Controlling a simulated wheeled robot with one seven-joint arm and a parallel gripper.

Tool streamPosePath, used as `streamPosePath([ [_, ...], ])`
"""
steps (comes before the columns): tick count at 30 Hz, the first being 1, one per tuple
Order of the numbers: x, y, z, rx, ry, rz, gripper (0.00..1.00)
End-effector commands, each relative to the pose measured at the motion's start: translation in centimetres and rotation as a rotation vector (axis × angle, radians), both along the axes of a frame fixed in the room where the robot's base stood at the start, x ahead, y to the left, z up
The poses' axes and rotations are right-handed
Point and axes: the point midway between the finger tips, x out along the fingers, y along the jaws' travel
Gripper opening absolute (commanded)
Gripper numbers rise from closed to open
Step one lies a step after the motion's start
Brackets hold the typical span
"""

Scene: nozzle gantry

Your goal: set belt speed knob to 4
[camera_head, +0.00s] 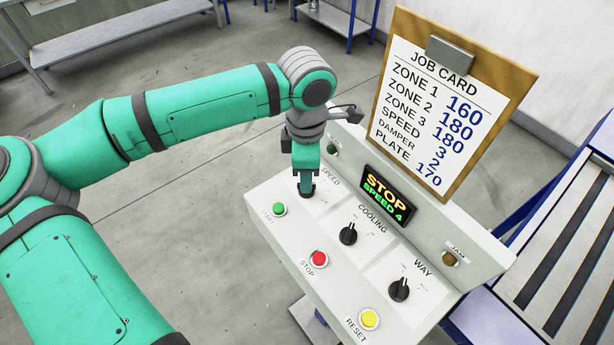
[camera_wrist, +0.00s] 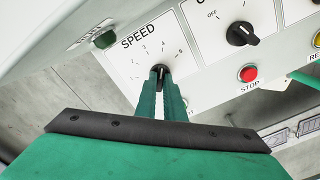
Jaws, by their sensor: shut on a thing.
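The belt speed knob (camera_wrist: 159,70) is black and sits on the panel under the SPEED label, with numbers printed around it in the wrist view. My gripper (camera_wrist: 161,78) is shut on this knob. In the head view my gripper (camera_head: 306,190) reaches down to the SPEED dial and hides most of the knob. The small display (camera_head: 387,195) reads STOP and SPEED 4. The knob's exact pointer direction is hard to make out between the fingers.
The COOLING knob (camera_head: 348,234) and WAY knob (camera_head: 399,289) stand to the right on the panel. Green start (camera_head: 279,209), red stop (camera_head: 319,258) and yellow reset (camera_head: 369,319) buttons line the front.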

Motion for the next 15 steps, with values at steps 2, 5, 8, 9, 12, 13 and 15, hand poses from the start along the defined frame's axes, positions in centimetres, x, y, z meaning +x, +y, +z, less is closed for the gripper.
streamPosePath([
  [2, 0.28, -0.21, 0.28, -0.006, -0.01, 0.0, 0.0],
  [5, 0.29, -0.21, 0.28, -0.006, -0.01, 0.0, 0.0],
  [8, 0.28, -0.19, 0.27, -0.005, -0.01, 0.001, 0.25],
  [9, 0.25, -0.16, 0.24, -0.004, -0.009, 0.001, 0.28],
  [12, 0.18, -0.1, 0.17, -0.003, -0.006, 0.001, 0.28],
  [13, 0.16, -0.09, 0.16, -0.003, -0.006, 0.001, 0.28],
  [15, 0.13, -0.07, 0.13, -0.002, -0.005, 0.001, 0.28],
])
